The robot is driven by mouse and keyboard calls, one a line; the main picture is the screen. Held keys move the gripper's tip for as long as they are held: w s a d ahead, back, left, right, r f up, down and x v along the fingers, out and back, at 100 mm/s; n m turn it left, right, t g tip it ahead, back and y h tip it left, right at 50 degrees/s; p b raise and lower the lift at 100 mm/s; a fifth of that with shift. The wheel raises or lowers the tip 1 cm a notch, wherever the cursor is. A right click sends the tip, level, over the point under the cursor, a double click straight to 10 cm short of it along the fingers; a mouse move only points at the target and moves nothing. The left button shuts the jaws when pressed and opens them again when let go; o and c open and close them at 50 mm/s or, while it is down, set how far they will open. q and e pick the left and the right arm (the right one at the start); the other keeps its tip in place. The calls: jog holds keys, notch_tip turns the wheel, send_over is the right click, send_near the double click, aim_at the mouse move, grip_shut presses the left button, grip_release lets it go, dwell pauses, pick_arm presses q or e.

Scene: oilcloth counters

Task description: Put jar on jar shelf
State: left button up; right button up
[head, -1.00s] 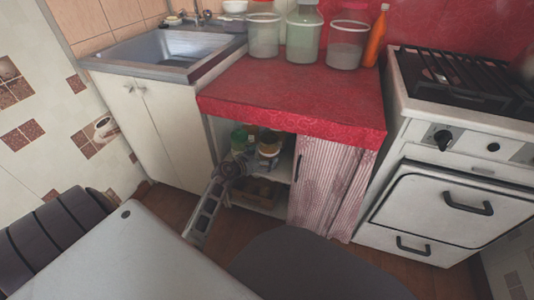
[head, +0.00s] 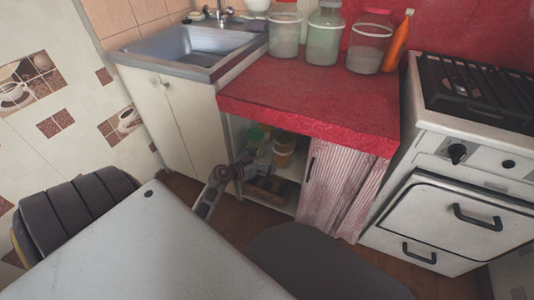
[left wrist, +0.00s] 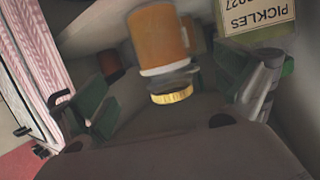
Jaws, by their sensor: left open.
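Several jars stand on the open shelf (head: 287,174) under the red counter, including a green-topped jar (head: 255,138) and an orange-brown jar (head: 284,153). My left gripper (head: 244,167) is at the shelf's left opening, just in front of these jars. In the left wrist view, the open gripper (left wrist: 180,92) has its fingers apart at either side. An orange jar with a yellow lid (left wrist: 171,94) appears upside down between and beyond them, blurred. A jar labelled PICKLES (left wrist: 258,15) is at upper right. No jar is visibly gripped. My right gripper is not in view.
Large jars (head: 323,38) and an orange bottle (head: 397,42) stand on the red counter (head: 310,95). A striped curtain (head: 340,190) covers the cabinet's right side. A stove (head: 450,190) is at right, a white table (head: 160,255) and chair (head: 310,268) in front.

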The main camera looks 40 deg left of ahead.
pick_arm(q)
jog(key=shift+r, duration=0.1)
dwell(0.7)
jog(key=shift+s+d+r+n+t+y, duration=0.5)
jog(key=shift+d+r+n+t+y, duration=1.05)
jog(key=shift+r, duration=1.7)
jog(key=s+d+f+m+g+h, duration=0.1)
jog(key=s+d+f+g+h, duration=0.1)
jog(key=s+d+f+g, duration=0.4)
jog(key=s+d+f+m+g+h, duration=0.2)
jog(key=s+d+f+g, duration=0.4)
jog(key=s+d, duration=0.8)
jog(key=d+f, duration=0.1)
jog(key=d, duration=0.4)
jog(key=shift+s+d+f+h, duration=0.3)
jog(key=shift+h, duration=0.05)
